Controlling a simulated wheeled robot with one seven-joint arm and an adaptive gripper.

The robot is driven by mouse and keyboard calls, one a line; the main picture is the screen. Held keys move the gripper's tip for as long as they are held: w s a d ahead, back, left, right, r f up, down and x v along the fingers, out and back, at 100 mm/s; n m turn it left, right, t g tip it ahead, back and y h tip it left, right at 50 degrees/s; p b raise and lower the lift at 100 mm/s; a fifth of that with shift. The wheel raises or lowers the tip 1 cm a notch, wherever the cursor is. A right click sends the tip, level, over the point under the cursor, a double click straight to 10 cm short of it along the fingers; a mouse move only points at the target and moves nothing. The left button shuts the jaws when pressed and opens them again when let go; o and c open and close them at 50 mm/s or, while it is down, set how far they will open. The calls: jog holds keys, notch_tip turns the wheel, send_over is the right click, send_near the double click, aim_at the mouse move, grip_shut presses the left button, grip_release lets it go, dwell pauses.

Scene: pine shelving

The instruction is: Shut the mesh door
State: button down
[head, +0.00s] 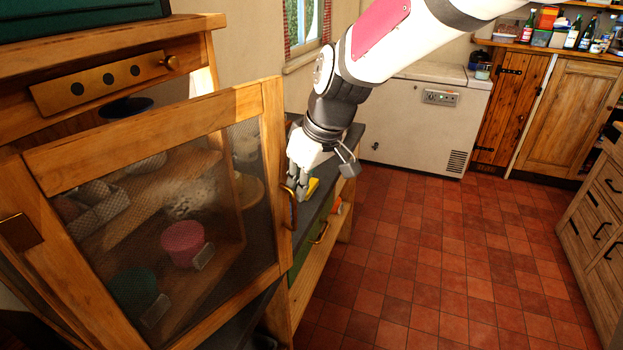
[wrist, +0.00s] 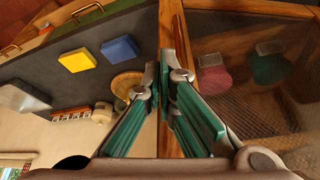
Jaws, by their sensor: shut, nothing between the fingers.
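The mesh door (head: 262,110) has a pine frame and stands open, swung out from the pine cabinet (head: 190,30) at the left of the head view. Its metal handle (head: 289,207) is on the free-side stile. My gripper (head: 302,192) is shut and empty beside that stile, close to the handle. In the wrist view the shut fingers (wrist: 165,75) lie in front of the door's stile (wrist: 172,120), with the mesh to their right. I cannot tell whether the fingers touch the door.
A dark counter (wrist: 85,95) holds a yellow block (wrist: 77,60) and a blue block (wrist: 119,49). A white chest freezer (head: 425,120) stands at the back. The red tiled floor (head: 430,250) is clear.

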jog(key=w+a+n+g+b, duration=0.1)
jog(key=w+a+n+b, duration=0.3)
jog(key=w+a, duration=0.3)
jog(key=shift+w+a+y, duration=0.35)
jog(key=shift+a+y, duration=0.05)
jog(key=shift+a, duration=1.8)
jog(key=shift+a, duration=0.1)
jog(key=shift+r, duration=0.1)
